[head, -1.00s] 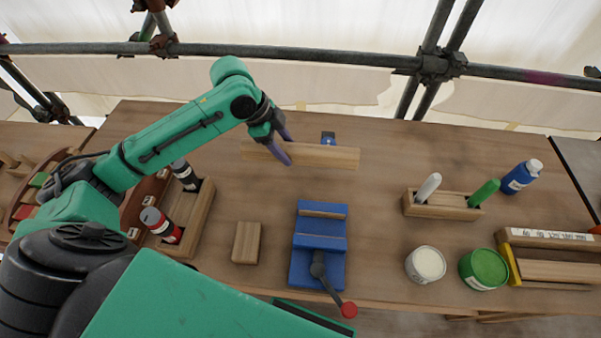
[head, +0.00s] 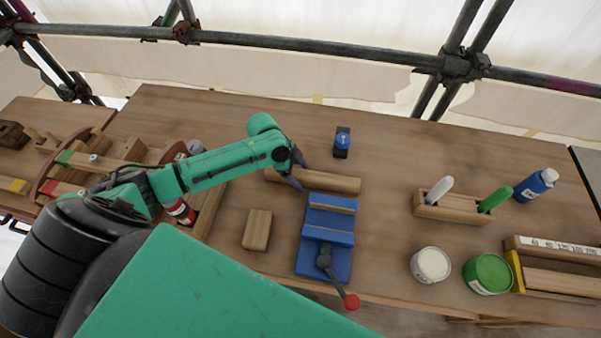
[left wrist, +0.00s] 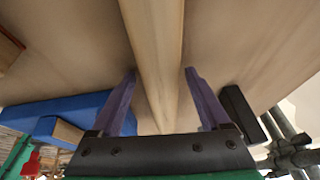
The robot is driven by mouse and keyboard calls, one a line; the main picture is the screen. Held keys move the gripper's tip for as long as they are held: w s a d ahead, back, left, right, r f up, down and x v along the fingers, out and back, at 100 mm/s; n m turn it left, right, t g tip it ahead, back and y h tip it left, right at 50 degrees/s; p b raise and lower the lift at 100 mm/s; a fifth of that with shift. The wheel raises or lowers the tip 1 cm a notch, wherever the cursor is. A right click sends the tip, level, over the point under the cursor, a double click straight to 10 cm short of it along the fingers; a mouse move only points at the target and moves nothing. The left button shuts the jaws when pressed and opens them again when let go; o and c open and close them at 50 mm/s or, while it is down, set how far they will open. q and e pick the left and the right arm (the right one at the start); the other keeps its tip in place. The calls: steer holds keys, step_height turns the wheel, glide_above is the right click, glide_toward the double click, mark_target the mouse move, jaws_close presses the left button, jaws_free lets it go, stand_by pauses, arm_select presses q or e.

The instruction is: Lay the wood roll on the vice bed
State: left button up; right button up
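The wood roll (head: 335,183) is a pale round bar lying crosswise just behind the blue vice, apart from its bed in the head view. The vice bed (head: 331,221) shows as bare blue between two jaws, with a grey handle and red knob in front. My left gripper (head: 298,176) is at the roll, left of its middle. The vice (left wrist: 75,109) shows at the left there. I cannot tell the roll's exact height above the table. My right gripper is not in view.
A small wood block (head: 257,230) lies left of the vice. A blue-topped black item (head: 342,142) stands behind the roll. A pen holder (head: 443,208), a white pot (head: 430,265) and a green pot (head: 488,273) stand to the right. The table between vice and pots is clear.

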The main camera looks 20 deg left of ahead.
arm_select(q)
steer(key=shift+r, duration=0.15)
steer(key=v, duration=1.1)
steer(key=shift+a+b, duration=0.2)
steer(key=shift+b, duration=0.25)
steer(key=shift+o, duration=0.4)
steer(key=shift+r, duration=0.3)
steer(key=h, duration=0.1)
steer(key=a+h+b, duration=0.2)
steer(key=shift+w+a+f+h, duration=0.1)
steer(key=shift+w+f+h, duration=0.2)
steer(key=shift+w+f, duration=0.1)
steer(key=shift+a+h, duration=0.15)
steer(key=shift+h, duration=0.15)
steer(key=p+x, duration=0.4)
steer(key=x, duration=0.9)
steer(key=shift+s+f, duration=0.1)
steer(key=shift+f, duration=0.5)
jaws_close()
